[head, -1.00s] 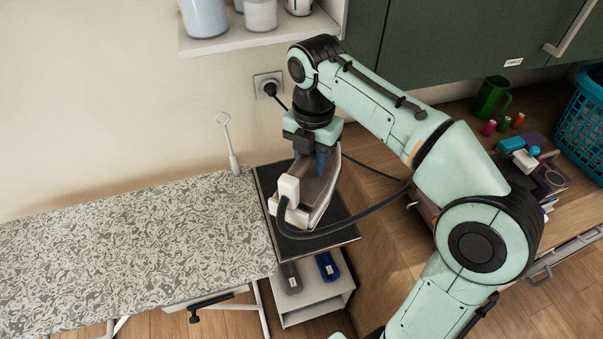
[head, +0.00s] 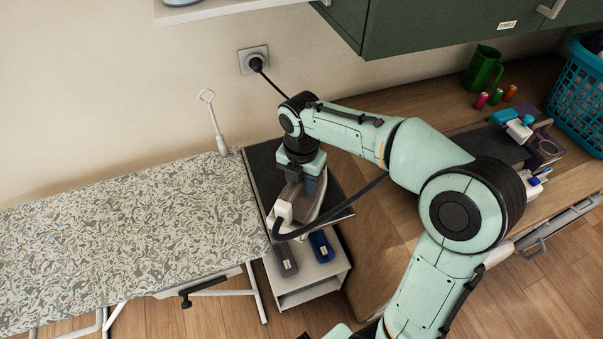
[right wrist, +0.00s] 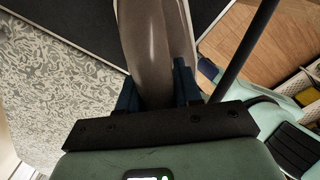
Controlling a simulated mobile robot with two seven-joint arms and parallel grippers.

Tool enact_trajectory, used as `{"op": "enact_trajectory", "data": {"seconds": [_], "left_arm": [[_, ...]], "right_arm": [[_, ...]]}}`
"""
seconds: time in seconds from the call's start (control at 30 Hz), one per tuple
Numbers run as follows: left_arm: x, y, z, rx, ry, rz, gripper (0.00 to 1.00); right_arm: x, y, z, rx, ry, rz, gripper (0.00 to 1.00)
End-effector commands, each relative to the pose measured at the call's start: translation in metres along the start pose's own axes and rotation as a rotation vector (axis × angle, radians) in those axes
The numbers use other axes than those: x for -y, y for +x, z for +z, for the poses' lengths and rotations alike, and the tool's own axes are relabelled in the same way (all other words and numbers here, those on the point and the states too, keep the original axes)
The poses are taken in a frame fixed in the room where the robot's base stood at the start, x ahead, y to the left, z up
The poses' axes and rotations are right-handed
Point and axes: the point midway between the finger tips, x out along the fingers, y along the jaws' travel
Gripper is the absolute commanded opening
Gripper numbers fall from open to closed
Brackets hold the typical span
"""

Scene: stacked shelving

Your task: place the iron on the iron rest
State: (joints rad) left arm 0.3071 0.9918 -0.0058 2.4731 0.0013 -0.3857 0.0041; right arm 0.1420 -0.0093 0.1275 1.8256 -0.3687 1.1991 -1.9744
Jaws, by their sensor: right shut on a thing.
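The iron (head: 283,211) is grey and white with a dark cord, at the right end of the ironing board. My right gripper (head: 305,187) is shut on the iron from above. In the right wrist view the iron's grey body (right wrist: 152,45) shows between the blue fingers (right wrist: 160,92). The iron rest (head: 262,165) is a dark flat plate beside the board, under and behind the iron. I cannot tell whether the iron touches the plate. My left gripper is out of view.
The patterned ironing board (head: 130,225) fills the left. A white shelf unit (head: 312,283) under the plate holds a grey and a blue item (head: 321,246). A wooden counter (head: 420,115) with a green mug (head: 483,68) is at right. The cord runs to a wall socket (head: 253,60).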

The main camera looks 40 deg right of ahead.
Motion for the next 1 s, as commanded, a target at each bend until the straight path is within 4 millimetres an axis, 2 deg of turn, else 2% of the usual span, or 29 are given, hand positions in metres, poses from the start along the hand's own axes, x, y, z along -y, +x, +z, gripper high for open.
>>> {"op": "enact_trajectory", "data": {"seconds": [0.1,0.2,0.63,0.67,0.7,0.73,1.0], "left_arm": [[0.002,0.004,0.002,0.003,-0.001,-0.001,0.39],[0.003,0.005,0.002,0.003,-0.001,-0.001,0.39],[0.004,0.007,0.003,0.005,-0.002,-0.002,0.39],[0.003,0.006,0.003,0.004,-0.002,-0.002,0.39],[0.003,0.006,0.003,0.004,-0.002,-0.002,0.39],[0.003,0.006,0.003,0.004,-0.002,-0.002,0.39],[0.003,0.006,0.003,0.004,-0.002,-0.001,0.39]], "right_arm": [[0.000,0.017,0.000,0.001,0.000,0.000,0.00],[0.000,0.023,0.001,0.002,0.000,0.002,0.00],[0.000,0.027,0.000,0.002,0.000,0.003,0.00],[0.000,0.028,0.000,0.000,0.000,0.000,0.44],[0.000,0.028,0.000,0.000,0.000,0.000,0.57],[0.000,0.028,0.000,0.000,0.000,-0.001,0.60],[0.000,0.027,0.000,0.000,0.000,0.000,0.60]]}}
